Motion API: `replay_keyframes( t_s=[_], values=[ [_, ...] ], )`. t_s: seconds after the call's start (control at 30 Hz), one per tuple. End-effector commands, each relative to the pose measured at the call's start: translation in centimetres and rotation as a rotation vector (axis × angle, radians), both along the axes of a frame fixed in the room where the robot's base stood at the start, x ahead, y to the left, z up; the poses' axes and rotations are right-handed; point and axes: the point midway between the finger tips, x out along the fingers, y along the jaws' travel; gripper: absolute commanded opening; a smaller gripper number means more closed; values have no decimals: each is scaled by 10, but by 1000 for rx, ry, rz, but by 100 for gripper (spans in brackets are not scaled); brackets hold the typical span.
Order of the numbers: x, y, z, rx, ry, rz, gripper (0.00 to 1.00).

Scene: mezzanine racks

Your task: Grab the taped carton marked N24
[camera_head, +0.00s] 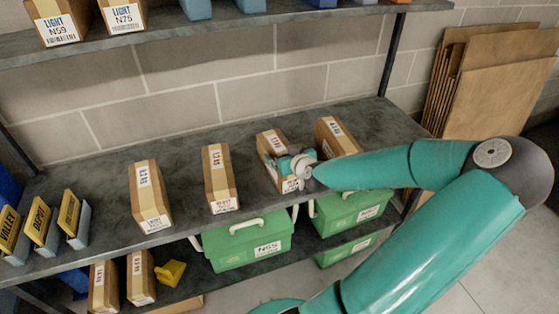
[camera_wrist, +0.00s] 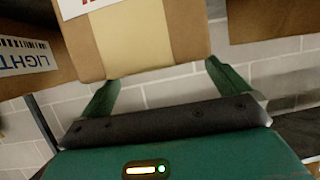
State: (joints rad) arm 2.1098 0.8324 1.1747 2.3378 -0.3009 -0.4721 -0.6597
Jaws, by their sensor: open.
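A brown taped carton (camera_head: 267,145) with white labels stands on the middle shelf, partly hidden behind my gripper (camera_head: 291,166). In the wrist view a carton with a pale tape strip (camera_wrist: 135,40) fills the top middle. My gripper (camera_wrist: 161,74) is open, its two green fingers pointing at that carton's edge. I cannot tell whether the fingers overlap its sides. No carton's label is readable as N24. Other taped cartons stand on the same shelf: one to the right (camera_head: 335,136) and two to the left (camera_head: 220,176) (camera_head: 150,195).
Cartons marked N59 (camera_head: 53,20) and N75 (camera_head: 123,15) stand on the upper shelf. Green crates (camera_head: 250,245) (camera_head: 350,210) sit below the middle shelf (camera_head: 100,165). A rack post (camera_head: 392,55) rises at the right.

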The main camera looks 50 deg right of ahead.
Motion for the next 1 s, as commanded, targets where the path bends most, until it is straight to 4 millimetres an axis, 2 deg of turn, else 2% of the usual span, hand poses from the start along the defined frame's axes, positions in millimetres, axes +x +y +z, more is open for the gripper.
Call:
replay_keyframes(
  t_s=[0.17,0.4,0.7,1.0],
  values=[
    [12,-6,-3,1,-2,1,100],
    [41,-23,-14,2,-1,1,100],
    [45,-26,-16,-1,0,0,100],
    [44,-26,-16,-1,0,0,41]
  ],
)
